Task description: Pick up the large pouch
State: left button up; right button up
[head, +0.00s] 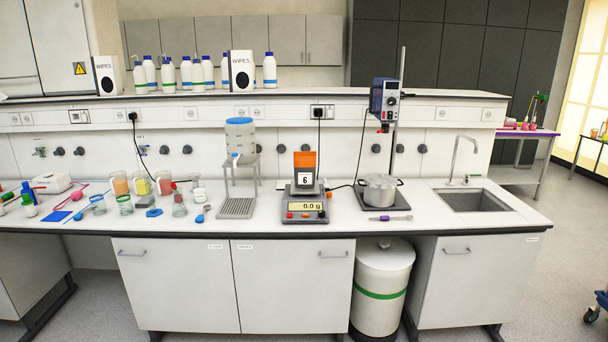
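An orange-topped, dark-bodied packet (305,160) with a white label reading 6 stands upright on the balance (306,215), whose display shows 0.0 g. It looks like a pouch. I see no other clear pouch to compare its size with. Neither of my grippers is in the head view.
A stand with a blue-topped container (239,135) is left of the balance. A pot (380,187) on a hotplate by a tall rod, then a sink (475,200), are on the right. Jars and small tools crowd the left. A purple-handled tool (388,218) lies near the front edge.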

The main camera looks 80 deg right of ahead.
aim_at(304, 162)
jog(key=z, duration=2.6)
